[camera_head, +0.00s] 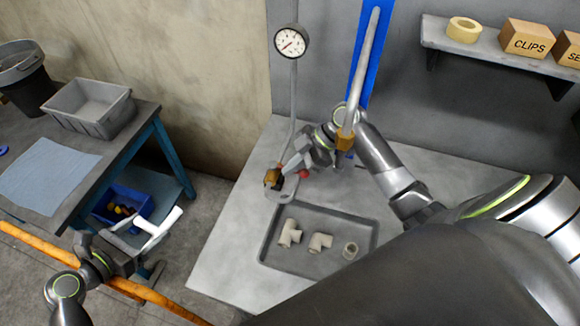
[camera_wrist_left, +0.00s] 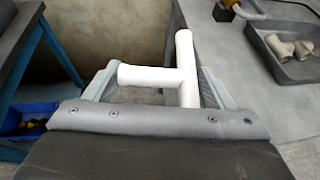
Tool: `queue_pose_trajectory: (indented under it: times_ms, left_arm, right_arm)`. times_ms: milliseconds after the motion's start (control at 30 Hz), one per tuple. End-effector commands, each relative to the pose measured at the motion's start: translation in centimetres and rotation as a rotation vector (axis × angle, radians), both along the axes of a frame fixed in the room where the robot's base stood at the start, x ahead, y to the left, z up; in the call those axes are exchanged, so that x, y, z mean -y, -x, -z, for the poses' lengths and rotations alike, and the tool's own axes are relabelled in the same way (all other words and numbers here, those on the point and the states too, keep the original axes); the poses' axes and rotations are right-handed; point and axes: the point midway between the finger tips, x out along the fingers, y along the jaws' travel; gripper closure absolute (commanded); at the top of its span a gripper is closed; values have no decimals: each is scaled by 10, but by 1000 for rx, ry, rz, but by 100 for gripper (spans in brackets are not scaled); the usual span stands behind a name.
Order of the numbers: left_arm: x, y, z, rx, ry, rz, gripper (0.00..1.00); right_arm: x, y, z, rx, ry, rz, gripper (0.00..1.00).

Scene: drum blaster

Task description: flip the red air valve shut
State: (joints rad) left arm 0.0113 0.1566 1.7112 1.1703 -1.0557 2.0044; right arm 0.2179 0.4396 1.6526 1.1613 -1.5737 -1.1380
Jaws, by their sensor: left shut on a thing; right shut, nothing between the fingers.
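The red air valve (camera_head: 303,174) shows as a small red patch on the pipework above the grey bench, partly hidden by my right gripper. I cannot tell its handle's angle. My right gripper (camera_head: 289,164) is shut and empty, its fingertips close to the valve and the brass fitting (camera_head: 272,178); I cannot tell whether they touch. My left gripper (camera_head: 143,237) is shut on a white tee-shaped nozzle (camera_head: 158,230), away from the bench at the left. The nozzle also shows between the fingers in the left wrist view (camera_wrist_left: 158,76).
A grey tray (camera_head: 265,247) with several pipe fittings lies on the bench. A pressure gauge (camera_head: 291,42) stands on a thin pipe behind. An upright grey pipe (camera_head: 363,65) on a blue strip rises beside my right gripper. An orange rail (camera_head: 35,244) runs at lower left.

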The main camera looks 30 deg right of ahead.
Motion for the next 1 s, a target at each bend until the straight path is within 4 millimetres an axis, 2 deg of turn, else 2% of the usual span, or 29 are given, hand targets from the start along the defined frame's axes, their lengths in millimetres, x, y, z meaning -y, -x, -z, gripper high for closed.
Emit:
queue_pose_trajectory:
  times_ms: [33, 267, 700, 1000]
  left_arm:
    - [0, 0, -1, 1, 1, 0, 49]
    - [0, 0, -17, 1, 0, 0, 49]
    - [0, 0, -65, 1, 1, 0, 49]
    - [0, 0, -74, 1, 1, 0, 49]
  right_arm:
    - [5, -6, -4, 18, 16, 9, 100]
    - [15, -2, -20, 18, 17, 9, 100]
    - [62, 16, -78, 5, 9, 3, 100]
    - [75, 21, -91, 3, 6, 0, 100]
